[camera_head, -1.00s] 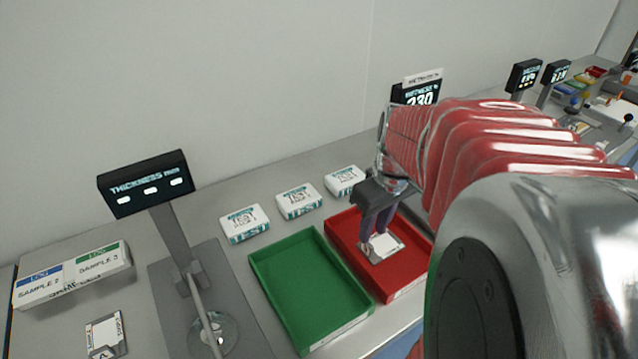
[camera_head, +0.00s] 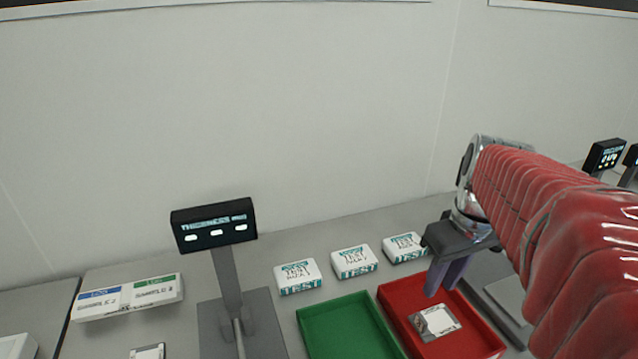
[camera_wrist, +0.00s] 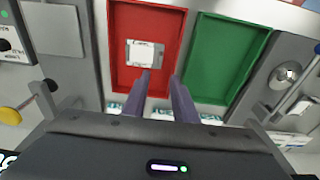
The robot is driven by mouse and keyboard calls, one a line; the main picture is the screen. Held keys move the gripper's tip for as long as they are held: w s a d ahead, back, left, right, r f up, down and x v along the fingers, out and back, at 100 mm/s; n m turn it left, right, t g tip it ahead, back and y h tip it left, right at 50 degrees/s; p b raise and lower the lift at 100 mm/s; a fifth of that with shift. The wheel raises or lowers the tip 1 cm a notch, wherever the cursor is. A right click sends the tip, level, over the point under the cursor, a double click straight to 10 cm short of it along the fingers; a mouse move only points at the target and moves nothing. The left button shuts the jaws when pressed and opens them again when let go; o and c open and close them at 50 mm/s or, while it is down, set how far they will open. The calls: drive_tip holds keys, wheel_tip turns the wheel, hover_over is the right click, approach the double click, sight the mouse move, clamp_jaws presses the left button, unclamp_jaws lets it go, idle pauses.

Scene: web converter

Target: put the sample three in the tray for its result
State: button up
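A white sample card (camera_head: 436,321) with a grey patch lies flat in the red tray (camera_head: 478,343). It also shows in the wrist view (camera_wrist: 141,54), inside the red tray (camera_wrist: 172,72). The green tray (camera_head: 344,335) stands just left of the red one and looks empty; the wrist view shows it (camera_wrist: 226,60) empty too. My gripper (camera_head: 443,293) is above the back part of the red tray, apart from the card. In the wrist view its two fingers (camera_wrist: 162,78) are spread with nothing between them. Which sample the card is cannot be read.
A thickness gauge with a black display (camera_head: 213,224) stands left of the trays. Several white test boxes (camera_head: 354,262) line the back. A two-part sample holder (camera_head: 128,297) with blue and green labels and another card (camera_head: 148,352) are at the left. A wall closes the back.

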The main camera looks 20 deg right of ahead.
drive_tip(key=s+a+t, duration=0.2)
drive_tip(key=a+t, duration=0.2)
drive_tip(key=a, duration=1.5)
drive_tip(key=shift+a+f, duration=0.2)
drive_tip(key=shift+a, duration=0.15)
